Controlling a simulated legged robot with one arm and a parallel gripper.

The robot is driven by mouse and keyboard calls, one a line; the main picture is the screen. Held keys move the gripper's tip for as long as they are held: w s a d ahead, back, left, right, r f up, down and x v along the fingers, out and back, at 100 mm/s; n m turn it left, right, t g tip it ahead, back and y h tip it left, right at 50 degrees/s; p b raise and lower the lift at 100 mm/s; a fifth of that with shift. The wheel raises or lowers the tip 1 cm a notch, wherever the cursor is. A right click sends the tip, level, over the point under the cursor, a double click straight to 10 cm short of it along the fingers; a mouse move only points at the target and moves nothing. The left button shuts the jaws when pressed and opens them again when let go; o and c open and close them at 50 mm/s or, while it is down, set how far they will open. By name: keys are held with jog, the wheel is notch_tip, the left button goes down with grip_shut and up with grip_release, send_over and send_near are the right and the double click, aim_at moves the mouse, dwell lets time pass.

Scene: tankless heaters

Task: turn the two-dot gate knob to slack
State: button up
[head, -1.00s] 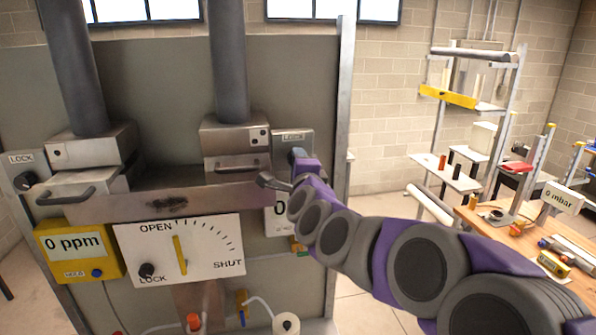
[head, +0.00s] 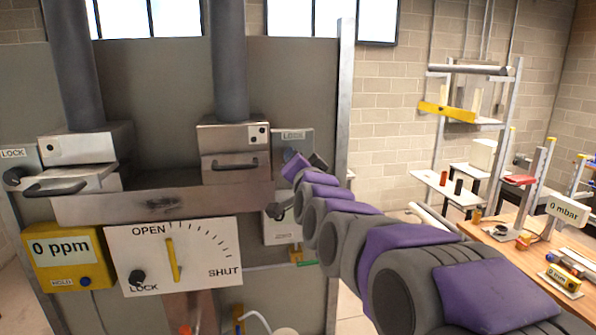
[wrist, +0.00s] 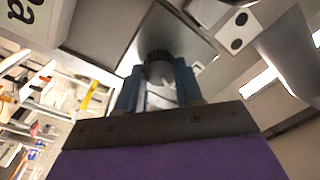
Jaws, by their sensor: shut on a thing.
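The two-dot heater (head: 236,148) is the right metal box under a grey pipe. Its two-dot plate (head: 258,135) also shows in the wrist view (wrist: 239,30). A grey side panel (head: 296,135) to its right carries a small label that I cannot read. My gripper (wrist: 158,82) has its blue fingers closed around the dark round gate knob (wrist: 158,58) on this panel. In the head view my gripper (head: 291,157) is against the panel and hides the knob. I cannot read the knob's setting.
A left heater (head: 85,155) has its handled front pulled out, with a knob (head: 15,176) marked LOCK beside it. Below are a yellow 0 ppm meter (head: 68,258) and an OPEN/SHUT dial (head: 205,262). A wooden bench (head: 495,238) stands at right.

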jog(key=shift+f+n+b, duration=0.2)
jog(key=shift+n+b, duration=0.15)
jog(key=shift+n, duration=0.3)
jog(key=shift+f+n+b, duration=0.2)
jog(key=shift+n+b, duration=0.1)
jog(key=shift+n, duration=0.35)
jog(key=o, duration=1)
jog(key=shift+w+a+r, duration=0.1)
jog(key=shift+w+r, duration=0.05)
jog(key=shift+w, duration=0.05)
jog(key=shift+o, duration=0.2)
jog(key=shift+s+r, duration=0.15)
jog(key=shift+s, duration=0.1)
jog(key=v, duration=1.7)
jog(key=shift+b, duration=0.35)
